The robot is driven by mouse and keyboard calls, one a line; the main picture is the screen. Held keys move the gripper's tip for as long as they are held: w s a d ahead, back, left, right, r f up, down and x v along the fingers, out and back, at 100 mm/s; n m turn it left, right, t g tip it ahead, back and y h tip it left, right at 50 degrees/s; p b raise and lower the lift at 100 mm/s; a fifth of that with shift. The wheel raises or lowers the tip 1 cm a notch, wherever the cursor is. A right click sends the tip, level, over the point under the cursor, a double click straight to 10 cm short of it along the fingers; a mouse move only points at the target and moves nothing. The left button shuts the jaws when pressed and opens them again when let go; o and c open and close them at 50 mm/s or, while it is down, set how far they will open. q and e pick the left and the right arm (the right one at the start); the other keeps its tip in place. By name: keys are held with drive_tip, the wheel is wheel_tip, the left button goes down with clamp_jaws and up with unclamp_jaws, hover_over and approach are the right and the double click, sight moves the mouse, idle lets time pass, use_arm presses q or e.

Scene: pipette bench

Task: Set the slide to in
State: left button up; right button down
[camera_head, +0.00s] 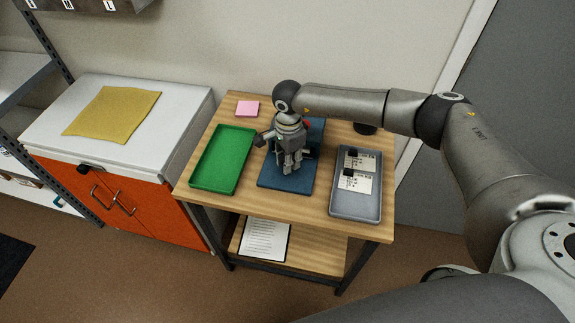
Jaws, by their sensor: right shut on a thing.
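My right gripper (291,168) points down over the blue mat or base (272,181) in the middle of the wooden table. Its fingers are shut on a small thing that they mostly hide. I cannot make out the slide itself or its position; a dark part shows just beside the fingers. A grey tray (354,208) on the right of the table holds two white labelled cards (355,183), each with a small black piece at it. My left gripper is not in view.
A green tray (222,160) lies left of the blue base, and a pink note pad (247,108) lies behind it. A dark round object (365,128) stands at the back right, under my arm. A white-topped orange cabinet (140,202) with a yellow cloth (115,114) stands at the left.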

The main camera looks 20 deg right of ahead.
drive_tip(key=shift+w+d+r, duration=0.1)
drive_tip(key=shift+w+d, duration=0.05)
drive_tip(key=shift+w, duration=0.05)
drive_tip(key=c, duration=1.3)
unclamp_jaws()
drive_tip(key=shift+o, duration=0.2)
wheel_tip(320, 180, up, 12)
